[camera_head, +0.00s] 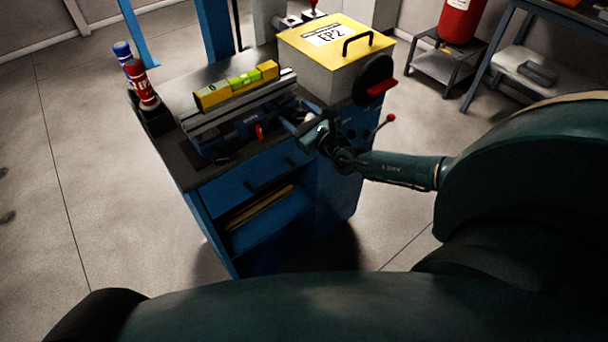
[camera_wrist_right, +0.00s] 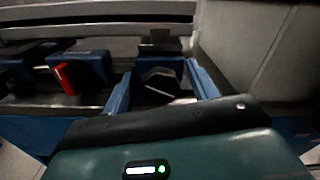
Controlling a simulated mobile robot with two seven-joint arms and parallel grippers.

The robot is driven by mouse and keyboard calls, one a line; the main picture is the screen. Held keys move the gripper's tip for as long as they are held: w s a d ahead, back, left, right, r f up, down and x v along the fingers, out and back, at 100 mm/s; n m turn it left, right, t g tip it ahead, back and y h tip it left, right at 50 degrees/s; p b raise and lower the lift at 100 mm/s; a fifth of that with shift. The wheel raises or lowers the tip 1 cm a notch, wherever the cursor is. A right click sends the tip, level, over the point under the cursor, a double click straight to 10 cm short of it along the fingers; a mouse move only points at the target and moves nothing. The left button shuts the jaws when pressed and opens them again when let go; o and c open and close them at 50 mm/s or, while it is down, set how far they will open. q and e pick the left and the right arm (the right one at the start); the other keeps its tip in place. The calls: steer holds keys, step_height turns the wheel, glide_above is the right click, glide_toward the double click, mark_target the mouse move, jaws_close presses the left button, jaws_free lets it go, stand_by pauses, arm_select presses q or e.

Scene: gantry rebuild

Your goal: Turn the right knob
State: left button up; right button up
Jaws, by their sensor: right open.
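In the right wrist view a dark faceted knob (camera_wrist_right: 160,83) sits on a blue block, between the two blue fingers of my right gripper (camera_wrist_right: 159,76). The fingers stand apart on either side of it; I cannot tell whether they touch it. A second blue block with a red handle (camera_wrist_right: 65,78) is to its left. In the head view my right gripper (camera_head: 292,112) reaches the right front of the bench and hides the dark knob. The red handle (camera_head: 259,132) shows to its left. My left gripper is not in view.
A grey box with a yellow lid (camera_head: 300,50) stands just right of and behind the gripper, with a black wheel (camera_head: 374,80). A yellow level (camera_head: 236,86) lies on the metal rail. Red and blue bottles (camera_head: 143,84) stand at the bench's left end.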

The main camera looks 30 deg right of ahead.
steer(key=shift+s+f+b, duration=0.2)
steer(key=shift+s+b, duration=0.35)
steer(key=shift+s, duration=0.1)
steer(key=s+d+b, duration=0.1)
steer(key=s, duration=1.1)
steer(key=s+a+f+m+g+b, duration=0.1)
steer(key=s+a+f+m+g, duration=0.2)
steer(key=m, duration=0.8)
steer(key=s+a+f+m+g+b, duration=0.1)
steer(key=s+a+f+m+g, duration=0.2)
steer(key=s+a+f+m, duration=0.4)
steer(key=shift+a+f+m+g, duration=0.4)
steer(key=shift+a+f+m, duration=1.6)
steer(key=shift+a+m, duration=0.65)
steer(key=shift+d, duration=0.15)
